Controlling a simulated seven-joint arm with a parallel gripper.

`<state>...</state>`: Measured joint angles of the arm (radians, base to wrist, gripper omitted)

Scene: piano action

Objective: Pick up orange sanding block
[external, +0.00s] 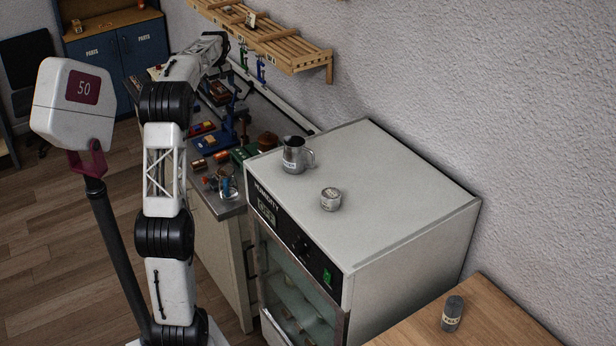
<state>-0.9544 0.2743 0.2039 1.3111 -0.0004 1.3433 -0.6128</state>
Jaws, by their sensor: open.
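Several small orange-brown and red blocks lie on the workbench in the external view. One orange-brown block (199,165) lies near the bench's front, with another (221,157) just right of it. They are too small for me to tell which is the sanding block. My gripper (222,52) is at the far end of my arm, above the back part of the bench and beyond these blocks. It is open; its fingertips are small and hard to make out. I see nothing held in it.
A white humidity cabinet (410,190) stands right of the bench, with a metal pitcher (293,156) and a small round tin (331,199) on top. A slatted wooden shelf (270,38) juts from the wall above the bench. Blue tool stands and trays crowd the bench.

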